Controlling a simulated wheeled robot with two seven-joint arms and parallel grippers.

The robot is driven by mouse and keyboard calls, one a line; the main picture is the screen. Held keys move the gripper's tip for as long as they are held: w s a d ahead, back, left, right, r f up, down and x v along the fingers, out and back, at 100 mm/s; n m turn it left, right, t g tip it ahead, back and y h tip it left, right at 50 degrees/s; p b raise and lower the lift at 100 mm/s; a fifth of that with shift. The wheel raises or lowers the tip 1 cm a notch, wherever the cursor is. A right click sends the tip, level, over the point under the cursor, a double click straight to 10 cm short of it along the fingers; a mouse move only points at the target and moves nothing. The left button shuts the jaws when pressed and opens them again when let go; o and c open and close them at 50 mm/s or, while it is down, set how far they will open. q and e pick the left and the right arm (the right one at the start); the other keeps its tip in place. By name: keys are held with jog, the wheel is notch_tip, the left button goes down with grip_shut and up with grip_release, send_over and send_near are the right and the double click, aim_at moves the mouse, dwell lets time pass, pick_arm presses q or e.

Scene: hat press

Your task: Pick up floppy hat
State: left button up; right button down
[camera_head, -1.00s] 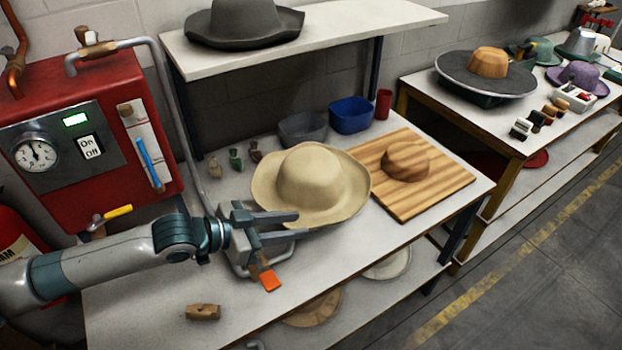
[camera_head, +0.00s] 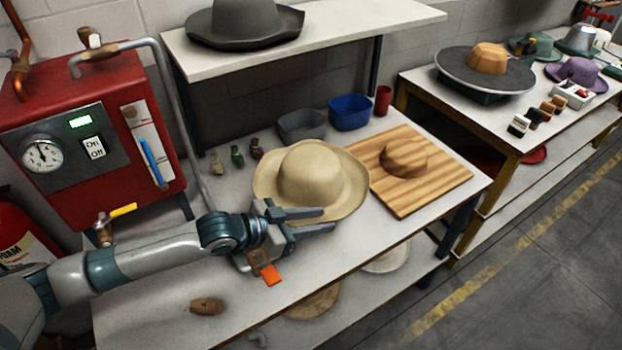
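A cream hat with a wide wavy brim (camera_head: 310,175), which looks like the floppy hat, sits crown up on the white work table (camera_head: 180,330). My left gripper (camera_head: 330,220) is at the hat's near edge. Its two fingers point right, with a gap between them. The upper finger overlaps the near brim in the picture, and the lower finger lies just in front of the brim. I cannot tell whether brim lies between the fingers or touches them. Another wide-brimmed hat, dark grey (camera_head: 245,22), is on the upper shelf. My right gripper is not in view.
A striped wooden board with a hat block (camera_head: 405,158) lies right of the hat. Grey (camera_head: 302,124) and blue (camera_head: 350,112) bins stand behind. A red machine (camera_head: 90,130) stands left. An orange-tipped tool (camera_head: 270,275) and a wooden piece (camera_head: 207,305) are near the front.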

aim_at(338, 220)
pick_arm(q)
jog(key=shift+w+d+p, duration=0.1)
jog(key=shift+d+p, duration=0.2)
jog(key=shift+d, duration=0.2)
jog(key=p+x, duration=0.1)
jog(key=x, duration=0.2)
jog(key=shift+s+f, duration=0.1)
jog(key=shift+s, duration=0.15)
jog(key=shift+w+d+f+p, duration=0.25)
jog(key=shift+d+f+p, duration=0.05)
grip_shut()
